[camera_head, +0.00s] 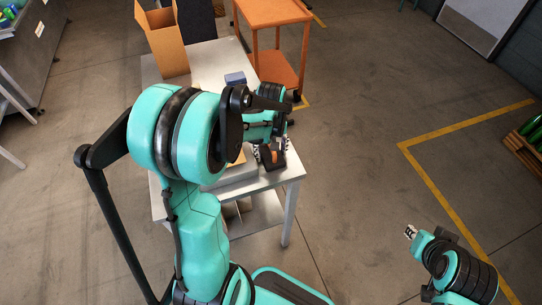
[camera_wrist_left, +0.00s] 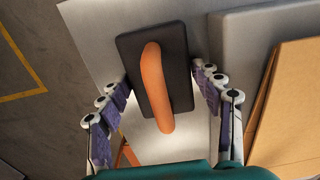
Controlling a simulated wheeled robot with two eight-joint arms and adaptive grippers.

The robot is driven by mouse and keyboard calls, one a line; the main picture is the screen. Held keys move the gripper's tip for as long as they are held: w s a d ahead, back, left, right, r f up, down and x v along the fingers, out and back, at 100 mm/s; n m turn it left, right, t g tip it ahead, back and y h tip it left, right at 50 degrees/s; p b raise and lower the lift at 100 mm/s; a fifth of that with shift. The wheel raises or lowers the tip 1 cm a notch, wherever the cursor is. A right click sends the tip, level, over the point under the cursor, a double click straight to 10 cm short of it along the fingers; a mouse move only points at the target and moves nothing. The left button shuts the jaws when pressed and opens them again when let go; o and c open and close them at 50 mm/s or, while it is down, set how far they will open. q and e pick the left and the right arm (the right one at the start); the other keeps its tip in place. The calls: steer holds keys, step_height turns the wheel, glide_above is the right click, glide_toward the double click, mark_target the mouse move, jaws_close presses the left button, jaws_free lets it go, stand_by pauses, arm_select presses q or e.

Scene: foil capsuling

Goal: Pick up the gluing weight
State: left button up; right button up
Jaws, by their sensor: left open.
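The gluing weight (camera_wrist_left: 180,72) is a dark rectangular block with an orange handle (camera_wrist_left: 153,85) on top, seen in the left wrist view. It lies on the grey metal table (camera_wrist_left: 95,25). My left gripper (camera_wrist_left: 154,76) is open, with one finger on each side of the weight; whether the fingers touch it cannot be told. In the head view the weight (camera_head: 267,157) shows near the table's right corner, partly hidden by my left arm. My right gripper (camera_head: 410,232) is at the lower right, away from the table, and its fingers are too small to read.
In the wrist view a grey box-like block (camera_wrist_left: 228,45) and a brown cardboard piece (camera_wrist_left: 295,95) are close to the right finger. In the head view, a cardboard box (camera_head: 163,45) and a small blue-grey box (camera_head: 235,78) stand on the table. An orange cart (camera_head: 272,12) stands behind.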

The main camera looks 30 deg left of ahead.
arm_select(q)
steer(key=shift+r, duration=0.1)
jaws_close()
steer(key=shift+r, duration=0.1)
